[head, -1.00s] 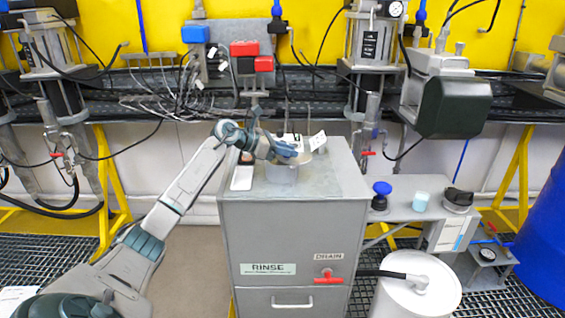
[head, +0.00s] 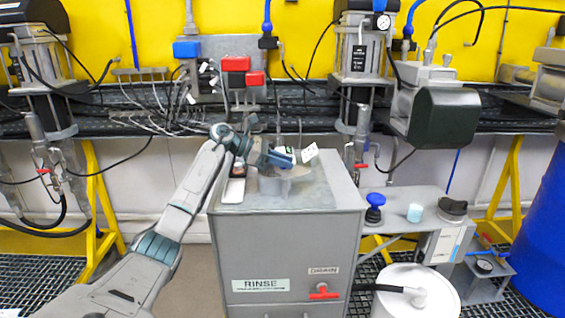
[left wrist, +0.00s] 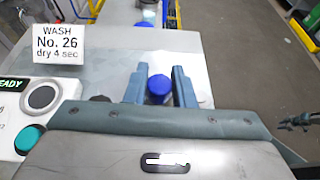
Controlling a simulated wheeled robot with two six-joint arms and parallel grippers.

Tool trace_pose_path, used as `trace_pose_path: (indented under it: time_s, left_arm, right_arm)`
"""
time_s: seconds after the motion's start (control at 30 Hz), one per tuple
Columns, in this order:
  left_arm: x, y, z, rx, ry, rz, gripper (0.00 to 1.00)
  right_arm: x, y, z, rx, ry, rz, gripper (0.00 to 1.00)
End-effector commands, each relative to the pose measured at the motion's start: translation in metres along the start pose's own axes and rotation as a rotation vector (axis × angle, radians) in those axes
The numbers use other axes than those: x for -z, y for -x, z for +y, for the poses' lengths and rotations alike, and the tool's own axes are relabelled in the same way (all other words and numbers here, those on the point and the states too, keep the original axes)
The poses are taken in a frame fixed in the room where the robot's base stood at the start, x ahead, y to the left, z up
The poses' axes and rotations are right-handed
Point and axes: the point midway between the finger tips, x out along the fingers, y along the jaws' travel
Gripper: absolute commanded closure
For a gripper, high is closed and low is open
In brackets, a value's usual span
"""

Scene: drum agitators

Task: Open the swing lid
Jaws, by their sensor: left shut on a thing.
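My left gripper (head: 286,157) is over the pot's rim. In the left wrist view, its two blue-grey fingers (left wrist: 160,88) are on either side of a blue knob (left wrist: 158,84) and shut on it. The fingers and wrist partly hide the lid in the head view. My right gripper is not in view.
A white card (left wrist: 58,44) reading "WASH No. 26 dry 4 sec" and a panel with a green button (left wrist: 28,139) are close to the gripper. A side shelf (head: 400,221) at the right holds a blue-topped item (head: 375,203). A white drum (head: 415,292) stands below.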

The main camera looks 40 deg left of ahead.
Motion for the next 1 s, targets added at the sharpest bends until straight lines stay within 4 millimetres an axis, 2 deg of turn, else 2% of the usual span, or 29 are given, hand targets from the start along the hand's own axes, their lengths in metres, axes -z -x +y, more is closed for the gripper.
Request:
trace_pose_path:
  time_s: [0.17,0.2,0.3,0.67,0.77,1.0]
  left_arm:
    - [0.003,-0.001,-0.001,0.003,0.003,0.004,1.00]
    - [0.003,-0.001,-0.001,0.003,0.003,0.004,0.75]
    - [0.002,-0.001,-0.001,0.002,0.003,0.003,0.56]
    - [0.002,0.005,0.000,-0.001,0.001,0.002,0.55]
    - [0.004,0.018,0.001,-0.004,0.000,0.002,0.55]
    - [0.004,0.067,0.001,-0.003,0.001,0.004,0.55]
  right_arm:
    - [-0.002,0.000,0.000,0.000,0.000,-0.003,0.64]
    - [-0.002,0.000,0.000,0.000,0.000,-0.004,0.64]
    - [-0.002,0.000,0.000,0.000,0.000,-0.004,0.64]
    - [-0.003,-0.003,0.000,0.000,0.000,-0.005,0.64]
    - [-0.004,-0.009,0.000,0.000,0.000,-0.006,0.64]
    - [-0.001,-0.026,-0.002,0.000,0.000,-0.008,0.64]
